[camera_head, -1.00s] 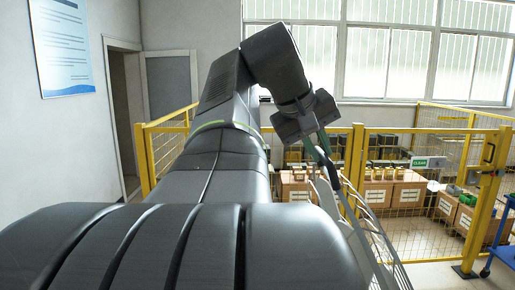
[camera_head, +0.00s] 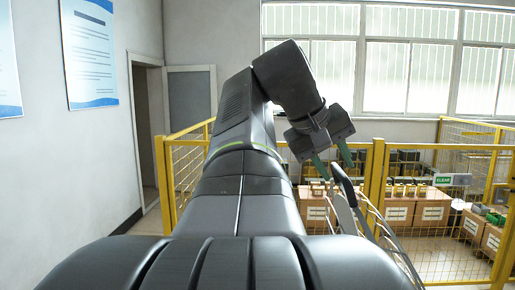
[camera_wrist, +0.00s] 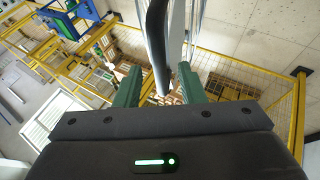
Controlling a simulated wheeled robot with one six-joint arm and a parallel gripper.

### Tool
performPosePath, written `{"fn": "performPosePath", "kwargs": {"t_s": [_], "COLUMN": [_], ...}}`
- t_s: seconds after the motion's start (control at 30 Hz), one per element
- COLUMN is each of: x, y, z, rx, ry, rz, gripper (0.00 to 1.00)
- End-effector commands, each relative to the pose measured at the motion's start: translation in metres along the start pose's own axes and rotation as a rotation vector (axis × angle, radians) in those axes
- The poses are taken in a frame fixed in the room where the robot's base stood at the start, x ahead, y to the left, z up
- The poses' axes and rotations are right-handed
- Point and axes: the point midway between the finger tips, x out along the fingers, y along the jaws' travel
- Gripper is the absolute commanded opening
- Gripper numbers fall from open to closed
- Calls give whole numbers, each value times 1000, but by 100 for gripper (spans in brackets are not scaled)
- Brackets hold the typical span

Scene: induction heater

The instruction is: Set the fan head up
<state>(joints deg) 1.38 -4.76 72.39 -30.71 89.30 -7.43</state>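What looks like the fan head, a dark curved bar with a pale flat part and thin wire ribs, shows in the head view (camera_head: 352,200) just below and to the right of my gripper (camera_head: 333,167). In the wrist view the dark bar (camera_wrist: 157,45) runs down from the top edge to the gap between the two green fingers of my gripper (camera_wrist: 158,92). The fingers stand apart, one on each side of the bar's lower end. I cannot tell whether either touches it. The fan's lower part is hidden behind my own body in the head view.
A yellow mesh fence (camera_head: 375,180) stands ahead, with cardboard boxes (camera_head: 398,212) behind it. A white wall with posters (camera_head: 90,55) and a doorway (camera_head: 148,130) are at left.

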Motion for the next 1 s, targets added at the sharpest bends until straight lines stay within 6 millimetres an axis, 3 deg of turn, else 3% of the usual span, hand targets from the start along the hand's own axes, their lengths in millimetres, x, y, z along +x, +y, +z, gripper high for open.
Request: {"fn": "performPosePath", "kwargs": {"t_s": [0.17, 0.4, 0.6, 0.8, 1.0], "x": [-25, -79, -114, -131, -135], "y": [-1, -1, 0, -1, 0], "z": [-1, -1, -1, 0, 0], "rx": [-1, -3, -2, -1, 0], "ry": [6, 6, 3, 1, -2], "rz": [-2, -2, -2, -1, 0], "gripper": [36, 36, 36, 36, 36]}}
